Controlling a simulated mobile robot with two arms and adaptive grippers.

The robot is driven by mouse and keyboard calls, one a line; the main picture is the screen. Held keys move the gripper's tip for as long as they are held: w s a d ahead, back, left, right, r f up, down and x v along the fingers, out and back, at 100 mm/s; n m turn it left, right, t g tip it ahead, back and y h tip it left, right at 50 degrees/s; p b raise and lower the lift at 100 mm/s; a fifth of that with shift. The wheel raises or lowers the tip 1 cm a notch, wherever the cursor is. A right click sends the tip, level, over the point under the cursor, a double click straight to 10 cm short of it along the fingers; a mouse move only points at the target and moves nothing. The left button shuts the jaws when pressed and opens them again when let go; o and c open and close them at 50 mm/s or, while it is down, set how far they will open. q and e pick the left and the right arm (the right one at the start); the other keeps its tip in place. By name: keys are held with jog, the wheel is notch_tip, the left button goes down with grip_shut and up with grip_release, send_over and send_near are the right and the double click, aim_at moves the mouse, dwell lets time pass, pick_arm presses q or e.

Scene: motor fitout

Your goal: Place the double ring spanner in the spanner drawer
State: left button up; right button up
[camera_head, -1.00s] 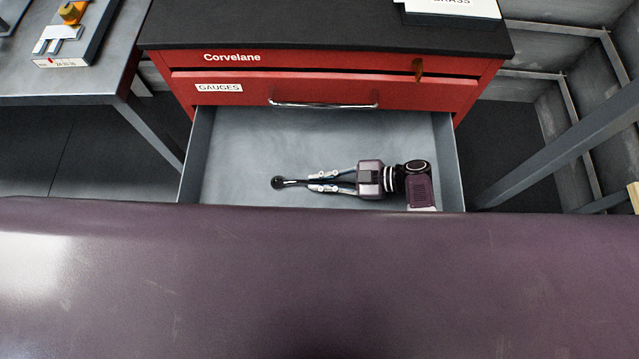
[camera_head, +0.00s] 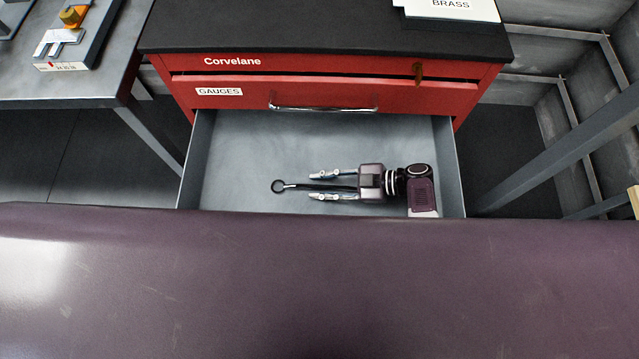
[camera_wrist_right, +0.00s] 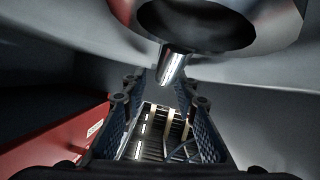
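The double ring spanner (camera_head: 300,187) is inside or just above the open grey drawer (camera_head: 235,150), with one dark ring end showing to the left. Its shaft runs between the fingers of my right gripper (camera_head: 313,186). The fingers are spread, with a gap on both sides of the shaft. I cannot tell whether the spanner rests on the drawer floor. The drawer's front is hidden by my purple body. My left gripper is out of view.
The red cabinet (camera_head: 330,62) has a shut drawer labelled GAUGES (camera_head: 219,91) above the open one. A box marked BRASS (camera_head: 450,8) sits on its black top. A metal bench (camera_head: 105,85) with a tray stands at the left. The drawer's left part is clear.

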jog(key=b+v, duration=0.1)
jog(key=v, duration=1)
jog(key=shift+d, duration=0.3)
jog(key=shift+a, duration=0.15)
